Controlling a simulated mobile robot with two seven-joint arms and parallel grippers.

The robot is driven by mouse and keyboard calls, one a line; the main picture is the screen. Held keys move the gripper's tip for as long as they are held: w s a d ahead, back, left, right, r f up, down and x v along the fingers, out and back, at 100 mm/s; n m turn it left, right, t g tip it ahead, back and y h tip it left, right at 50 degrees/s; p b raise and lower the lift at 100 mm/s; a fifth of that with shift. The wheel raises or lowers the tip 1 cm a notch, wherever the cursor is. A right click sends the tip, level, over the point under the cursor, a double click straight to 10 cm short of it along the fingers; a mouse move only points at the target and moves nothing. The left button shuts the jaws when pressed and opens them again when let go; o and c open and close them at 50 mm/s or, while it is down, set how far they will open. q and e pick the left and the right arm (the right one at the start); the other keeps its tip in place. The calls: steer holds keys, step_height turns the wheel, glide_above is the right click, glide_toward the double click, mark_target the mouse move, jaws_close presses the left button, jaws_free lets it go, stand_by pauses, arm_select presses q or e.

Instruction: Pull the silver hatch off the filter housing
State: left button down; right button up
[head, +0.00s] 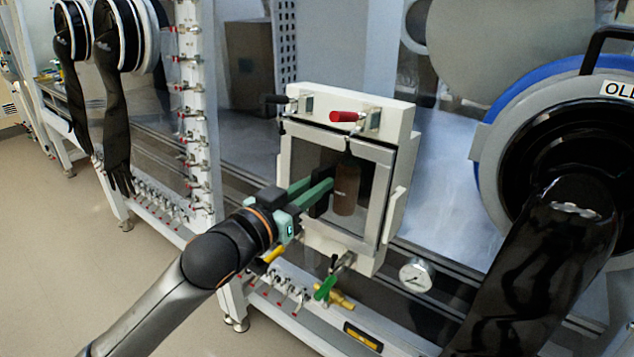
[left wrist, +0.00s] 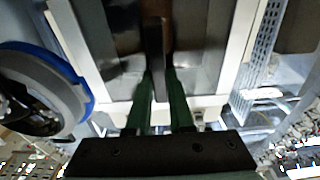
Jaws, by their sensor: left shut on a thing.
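The silver hatch (head: 375,205) is a grey-framed panel with a dark window, upright at the front of the white filter housing (head: 398,135). A dark line runs along its right edge; I cannot tell whether it stands clear of the housing. My left gripper (head: 318,196) reaches it from the lower left, its green fingers shut on a black upright handle at the middle of the hatch. In the left wrist view the handle (left wrist: 155,45) runs up between the two fingers (left wrist: 161,90). A brown bottle (head: 345,188) shows in the window. My right gripper is out of view.
A black glove (head: 545,255) hangs from a blue-ringed port at the right. The floor (head: 60,260) at the left is clear.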

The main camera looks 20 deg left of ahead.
arm_select(q)
steer(key=shift+s+a+r+p, duration=0.15)
steer(key=shift+s+a+p, duration=0.05)
steer(key=shift+s, duration=0.25)
steer(key=shift+s+a+r+p, duration=0.15)
steer(key=shift+s+a, duration=0.05)
steer(key=shift+s, duration=0.25)
steer(key=shift+s, duration=0.2)
steer(key=shift+s, duration=0.1)
steer(key=r+p+v, duration=0.1)
steer(key=p+v, duration=0.3)
steer(key=v, duration=0.4)
stand_by(0.9)
